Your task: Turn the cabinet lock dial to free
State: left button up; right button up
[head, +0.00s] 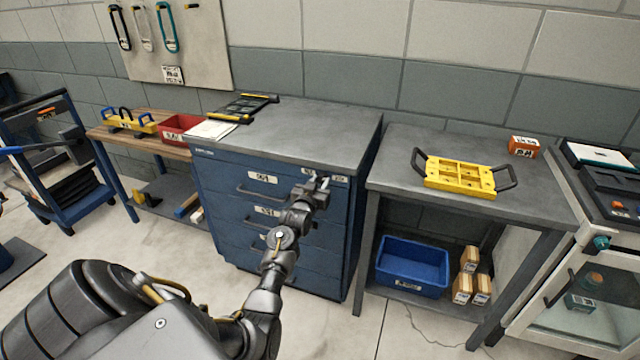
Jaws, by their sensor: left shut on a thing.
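The blue cabinet (222,190) has several labelled drawers with bar handles and a dark grey top. My left arm reaches from the lower left to the upper right of its front. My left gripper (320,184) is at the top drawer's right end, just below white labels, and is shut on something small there. The lock dial is mostly hidden by the gripper, and its setting cannot be read. My right gripper is not in view.
A grey table (395,172) right of the cabinet holds a yellow mould (460,174) with black handles. A blue bin (411,262) stands below it. A wooden bench (150,143) with a red tray (180,127) is left. Floor is clear in front.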

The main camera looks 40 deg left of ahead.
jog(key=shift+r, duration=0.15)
pick_arm(q)
jog(key=shift+r+n+p, duration=0.1)
jog(key=shift+n+p, duration=0.3)
jog(key=shift+n, duration=0.3)
jog(key=shift+n+p, duration=0.6)
jog(key=shift+n, duration=0.6)
jog(key=n+p, duration=0.1)
jog(key=n, duration=0.2)
jog(key=shift+n, duration=0.3)
jog(key=shift+a+n+p, duration=0.1)
jog(key=shift+n+p, duration=0.45)
jog(key=shift+n, duration=0.45)
jog(key=n+p, duration=0.1)
jog(key=n, duration=0.3)
jog(key=shift+f+n+p, duration=0.15)
jog(key=shift+n+p, duration=0.25)
jog(key=shift+n, duration=0.65)
jog(key=shift+f+n+p, duration=0.1)
jog(key=shift+n+p, duration=0.3)
jog(key=shift+n, duration=0.65)
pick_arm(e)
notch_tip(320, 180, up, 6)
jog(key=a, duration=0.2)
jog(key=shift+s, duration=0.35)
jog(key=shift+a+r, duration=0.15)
